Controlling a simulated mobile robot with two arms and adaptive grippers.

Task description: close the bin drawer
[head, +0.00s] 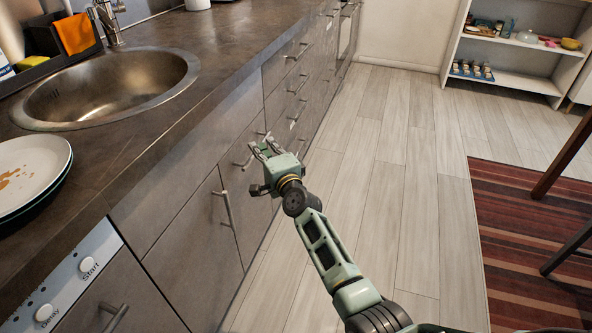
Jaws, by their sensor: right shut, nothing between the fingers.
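The grey cabinet fronts run under the counter in the head view. The front beside my gripper (245,165) has a bar handle near its top, and I cannot tell for sure that it is the bin drawer. The fronts in view look flush or nearly flush, with no open drawer interior showing. My right gripper (262,149) is shut and empty, close to that front and its handle. The picture does not settle whether it touches them, and it hides part of the front. My left gripper is out of view.
A dark counter (230,50) with a round sink (110,88) and stacked plates (30,175) runs along the left. A dishwasher panel (65,285) is at lower left. A striped rug (525,240) with table legs lies right. The wooden floor between is clear.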

